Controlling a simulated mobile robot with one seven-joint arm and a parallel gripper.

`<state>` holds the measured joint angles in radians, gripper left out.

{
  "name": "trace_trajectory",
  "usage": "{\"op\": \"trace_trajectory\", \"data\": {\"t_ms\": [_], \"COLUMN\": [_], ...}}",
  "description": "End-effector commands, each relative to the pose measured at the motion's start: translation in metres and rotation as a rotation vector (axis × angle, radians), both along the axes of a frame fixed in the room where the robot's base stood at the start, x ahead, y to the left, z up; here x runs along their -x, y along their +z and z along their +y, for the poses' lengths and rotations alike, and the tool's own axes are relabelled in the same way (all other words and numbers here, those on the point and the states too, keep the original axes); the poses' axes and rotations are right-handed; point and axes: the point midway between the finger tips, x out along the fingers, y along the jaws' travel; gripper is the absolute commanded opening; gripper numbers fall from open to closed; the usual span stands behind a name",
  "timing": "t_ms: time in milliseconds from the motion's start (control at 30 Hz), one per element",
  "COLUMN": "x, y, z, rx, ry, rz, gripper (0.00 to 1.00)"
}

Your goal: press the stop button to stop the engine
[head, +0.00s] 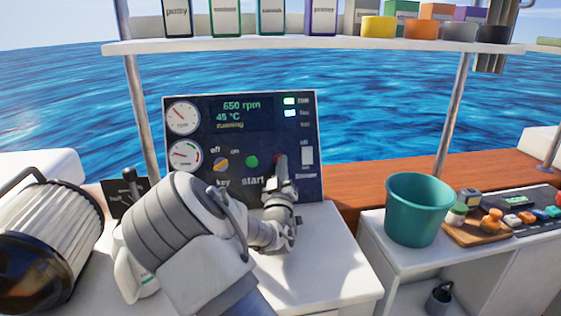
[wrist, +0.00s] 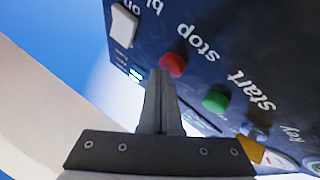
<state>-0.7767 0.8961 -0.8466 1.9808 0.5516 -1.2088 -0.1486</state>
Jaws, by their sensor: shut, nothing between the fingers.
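The dark engine panel (head: 240,140) stands upright on a white counter. Its display reads 650 rpm, 45 °C and running. The red stop button (wrist: 173,64) is labelled "stop" in the wrist view; in the head view only a bit of red shows beside my gripper. The green start button (head: 252,161) is to its left in the head view, and also shows in the wrist view (wrist: 216,101). My gripper (head: 281,160) is shut and empty. Its fingertips are right at the stop button; I cannot tell whether they touch it.
A yellow key switch (head: 221,165) and a white switch (head: 307,155) flank the buttons. A shelf (head: 300,45) with boxes and tins runs above. A teal bucket (head: 418,210) stands on the right counter. A black lever (head: 130,185) is left of the panel.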

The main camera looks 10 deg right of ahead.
Motion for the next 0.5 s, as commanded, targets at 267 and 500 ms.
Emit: {"op": "trace_trajectory", "data": {"t_ms": [267, 500], "x": [-0.0032, -0.0058], "y": [-0.0022, -0.0035], "z": [0.0, 0.0001], "rx": [0.001, 0.001], "ry": [0.0, 0.001], "rz": [0.0, 0.001], "gripper": [0.0, 0.0]}}
